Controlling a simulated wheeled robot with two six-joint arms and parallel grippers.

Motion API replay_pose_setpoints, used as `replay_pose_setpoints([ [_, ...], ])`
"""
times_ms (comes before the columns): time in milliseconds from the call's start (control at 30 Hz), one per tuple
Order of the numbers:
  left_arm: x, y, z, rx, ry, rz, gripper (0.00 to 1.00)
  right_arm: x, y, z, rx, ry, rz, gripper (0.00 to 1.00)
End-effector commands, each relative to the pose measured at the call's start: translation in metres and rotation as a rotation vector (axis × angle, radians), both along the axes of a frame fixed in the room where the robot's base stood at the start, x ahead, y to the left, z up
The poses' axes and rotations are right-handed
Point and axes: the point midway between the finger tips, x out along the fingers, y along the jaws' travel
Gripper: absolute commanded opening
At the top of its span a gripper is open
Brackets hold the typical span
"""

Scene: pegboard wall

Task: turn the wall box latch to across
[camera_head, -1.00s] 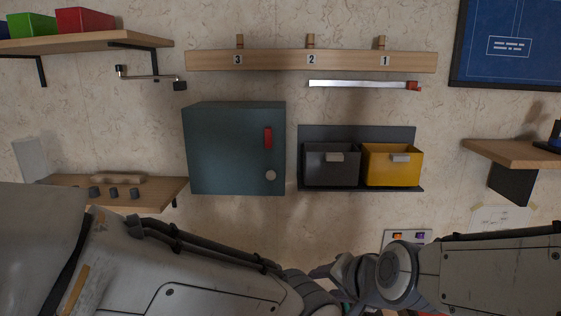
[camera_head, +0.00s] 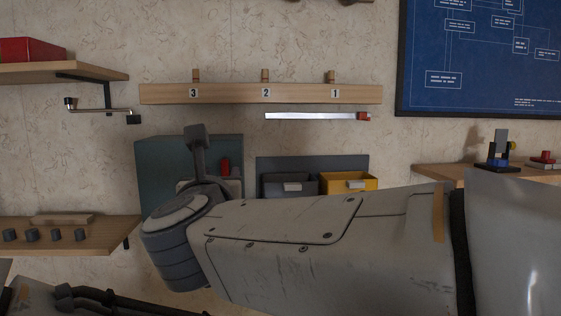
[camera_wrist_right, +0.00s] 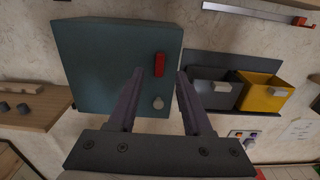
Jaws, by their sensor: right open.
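The teal wall box (camera_head: 160,160) hangs on the wall, its lower part hidden behind my right arm in the head view. Its red latch (camera_head: 225,167) stands upright, lengthwise up and down. In the wrist view the box (camera_wrist_right: 105,60) shows its front, with the red latch (camera_wrist_right: 159,65) upright and a round pale knob (camera_wrist_right: 158,102) below it. My right gripper (camera_wrist_right: 160,75) is open and empty, its two fingers pointing toward the box on either side of the latch in the picture. Contact is not visible. My left gripper is out of view.
A dark bin (camera_head: 290,186) and a yellow bin (camera_head: 349,184) hang right of the box. A numbered peg rail (camera_head: 230,94) and a metal strip (camera_head: 310,116) are above. A shelf with dark knobs (camera_head: 95,230) is at lower left.

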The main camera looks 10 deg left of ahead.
Motion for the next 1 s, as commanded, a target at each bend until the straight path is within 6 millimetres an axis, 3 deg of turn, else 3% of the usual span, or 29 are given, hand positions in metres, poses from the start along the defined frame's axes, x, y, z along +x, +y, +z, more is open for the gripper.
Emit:
replay_pose_setpoints([
  [100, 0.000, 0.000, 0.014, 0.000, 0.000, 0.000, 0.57, 0.024, 0.006, 0.003, -0.002, 0.001, -0.005, 0.50],
  [300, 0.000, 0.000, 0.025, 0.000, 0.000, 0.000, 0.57, 0.051, 0.014, 0.002, -0.004, 0.001, -0.001, 0.50],
  [733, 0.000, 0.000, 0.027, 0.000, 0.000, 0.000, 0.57, 0.061, 0.017, 0.000, -0.003, -0.001, 0.001, 0.50],
  [867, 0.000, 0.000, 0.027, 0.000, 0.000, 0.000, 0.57, 0.061, 0.017, 0.000, -0.003, -0.001, 0.001, 0.00],
  [1000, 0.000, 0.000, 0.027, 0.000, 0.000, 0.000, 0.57, 0.060, 0.017, 0.000, -0.003, -0.001, 0.001, 0.00],
])
